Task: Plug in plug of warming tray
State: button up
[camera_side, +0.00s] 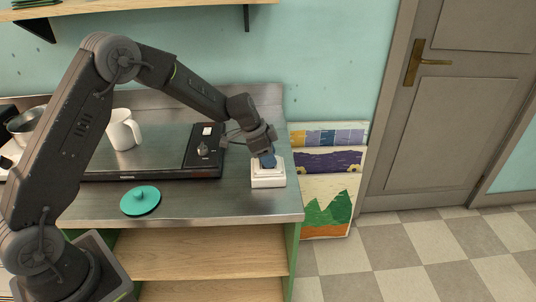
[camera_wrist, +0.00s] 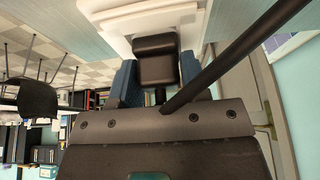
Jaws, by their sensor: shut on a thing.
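The black warming tray (camera_side: 170,170) lies on the metal counter, with a control panel and knob at its right end. A white socket block (camera_side: 268,182) stands right of it near the counter's right edge. My gripper (camera_side: 267,160) points down over the block, its blue fingertips at its top. In the wrist view my gripper (camera_wrist: 157,72) is shut on the dark plug (camera_wrist: 157,60), a blue finger on each side. The plug's far end is at the white block (camera_wrist: 150,14); I cannot tell whether it is inserted. A dark cord (camera_wrist: 235,55) runs from the plug to the upper right.
A white mug (camera_side: 122,130) stands on the tray. A teal lid (camera_side: 140,201) lies on the counter (camera_side: 210,203) in front of it. A metal pot (camera_side: 24,124) is at the far left. Boards with pictures (camera_side: 326,165) lean on the wall right of the counter.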

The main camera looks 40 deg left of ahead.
jog(key=o, duration=1)
jog(key=shift+s+a+f, duration=0.1)
jog(key=shift+s+f, duration=0.1)
jog(key=shift+f, duration=0.3)
jog(key=shift+o, duration=1.3)
jog(key=shift+d, duration=0.2)
jog(key=v, duration=1.4)
jog(key=shift+w+r, duration=0.2)
jog(key=shift+a, duration=0.1)
